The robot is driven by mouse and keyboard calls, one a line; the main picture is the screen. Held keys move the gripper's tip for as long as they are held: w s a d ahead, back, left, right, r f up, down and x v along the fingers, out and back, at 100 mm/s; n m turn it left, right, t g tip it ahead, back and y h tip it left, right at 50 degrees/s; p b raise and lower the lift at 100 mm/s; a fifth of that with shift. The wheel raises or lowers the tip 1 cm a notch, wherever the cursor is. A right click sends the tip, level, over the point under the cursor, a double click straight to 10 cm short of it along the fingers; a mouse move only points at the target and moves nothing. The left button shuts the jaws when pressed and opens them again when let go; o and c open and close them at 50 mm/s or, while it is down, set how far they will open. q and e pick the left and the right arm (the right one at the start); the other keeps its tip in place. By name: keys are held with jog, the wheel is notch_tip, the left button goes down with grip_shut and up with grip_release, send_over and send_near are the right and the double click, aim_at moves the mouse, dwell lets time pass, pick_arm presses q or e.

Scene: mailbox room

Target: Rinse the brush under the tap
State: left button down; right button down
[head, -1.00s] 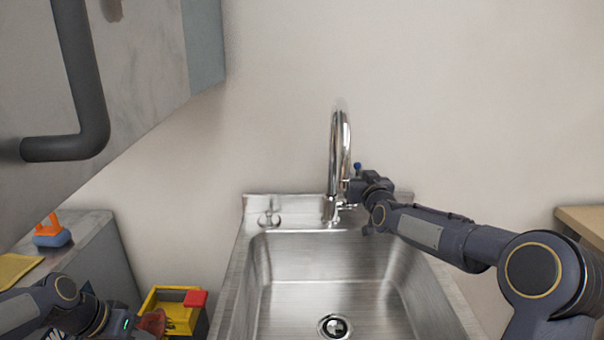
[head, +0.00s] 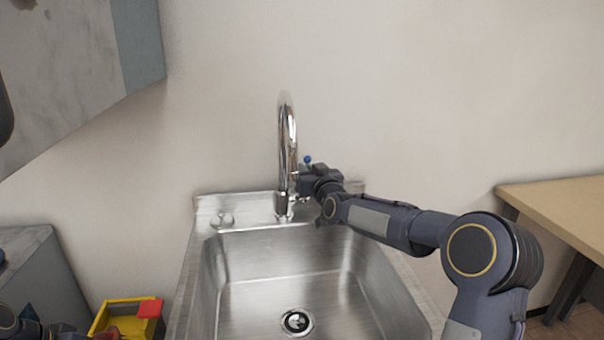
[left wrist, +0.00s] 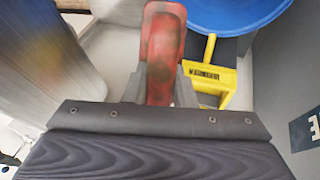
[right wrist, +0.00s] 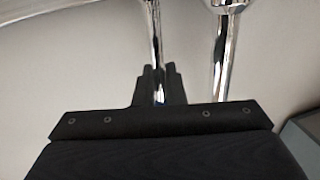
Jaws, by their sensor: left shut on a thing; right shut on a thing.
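The chrome tap (head: 287,140) stands at the back of the steel sink (head: 210,275), its curved spout over the basin. No water shows under it. My right gripper (head: 308,182) is at the tap's right side, by a blue-tipped knob (head: 307,160). In the right wrist view, the right gripper (right wrist: 160,80) is shut on a thin chrome lever (right wrist: 156,35) beside a thicker chrome pipe. In the left wrist view, my left gripper (left wrist: 160,85) is shut on a worn red piece, seemingly the brush (left wrist: 163,40); no bristles show. In the head view the left arm is mostly cut off at bottom left.
A yellow bin (head: 98,322) with a red piece on its rim is left of the sink. A grey cabinet (head: 40,270) stands further left, and a grey box hangs above. A wooden table (head: 560,205) is at the right. A blue round rim (left wrist: 235,12) shows in the left wrist view.

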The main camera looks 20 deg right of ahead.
pick_arm(q)
notch_tip(320, 180, down, 5)
jog(key=b, duration=0.4)
jog(key=shift+r, duration=0.1)
pick_arm(e)
jog(key=shift+s+f+t, duration=0.3)
jog(key=shift+s+t, duration=0.1)
jog(key=shift+t, duration=0.2)
jog(key=shift+a+r, duration=0.1)
jog(key=shift+r, duration=0.2)
jog(key=c, duration=1.6)
grip_release()
jog(key=shift+s, duration=0.1)
jog(key=shift+c, duration=0.2)
pick_arm(q)
jog(key=shift+f+b, duration=0.35)
jog(key=shift+f, duration=0.1)
pick_arm(e)
jog(key=s+f, duration=0.1)
jog(key=s, duration=1.1)
jog(key=shift+a+f, duration=0.3)
jog(key=shift+a, duration=0.05)
jog(key=shift+w, duration=0.1)
